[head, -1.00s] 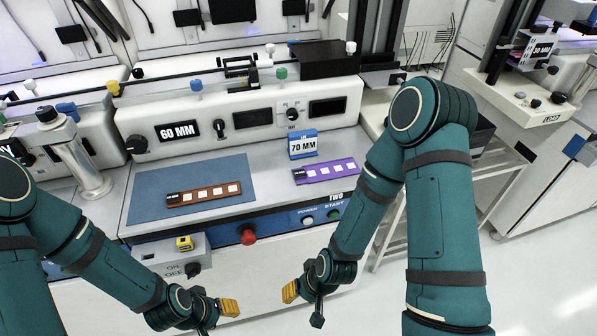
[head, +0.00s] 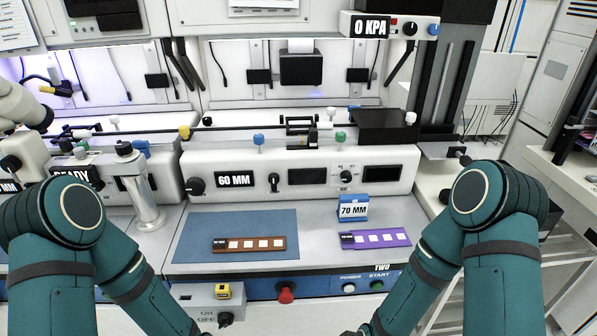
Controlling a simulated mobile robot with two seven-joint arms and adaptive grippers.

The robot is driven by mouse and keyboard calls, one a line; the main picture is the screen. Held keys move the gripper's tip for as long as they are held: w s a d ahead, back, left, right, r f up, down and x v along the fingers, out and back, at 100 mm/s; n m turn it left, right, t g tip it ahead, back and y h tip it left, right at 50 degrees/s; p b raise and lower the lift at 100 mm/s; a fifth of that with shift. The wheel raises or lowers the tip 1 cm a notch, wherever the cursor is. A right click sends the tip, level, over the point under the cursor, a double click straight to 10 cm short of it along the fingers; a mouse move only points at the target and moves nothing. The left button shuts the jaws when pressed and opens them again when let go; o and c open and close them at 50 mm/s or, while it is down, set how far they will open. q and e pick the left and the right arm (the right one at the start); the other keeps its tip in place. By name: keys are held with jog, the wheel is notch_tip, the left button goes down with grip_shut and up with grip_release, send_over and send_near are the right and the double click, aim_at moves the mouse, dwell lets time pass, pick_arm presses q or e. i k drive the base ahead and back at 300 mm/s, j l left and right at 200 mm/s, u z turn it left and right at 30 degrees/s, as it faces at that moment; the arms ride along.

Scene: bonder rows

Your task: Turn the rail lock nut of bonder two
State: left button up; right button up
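Bonder two (head: 380,267) is the bench machine in the middle, with "TWO" on its front edge. Its white panel (head: 300,160) carries a "60 MM" label (head: 234,180) and black knobs. A dark rail (head: 225,129) runs along its top. A blue knob (head: 258,139), a green knob (head: 340,138) and a yellow knob (head: 184,132) stand along it, with a black clamp block (head: 301,127) between blue and green. I cannot tell which part is the rail lock nut. Both my arms reach down past the bottom edge; neither gripper shows.
A blue mat (head: 200,238) holds a brown strip (head: 249,244). A purple strip (head: 376,238) lies by a "70 MM" block (head: 353,209). A red button (head: 286,293) sits on the front. A metal post (head: 145,190) stands left; a dark column (head: 442,80) rises right.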

aim_at(206, 121)
jog(key=i+j, duration=0.1)
jog(key=j, duration=1.15)
jog(key=i, duration=0.05)
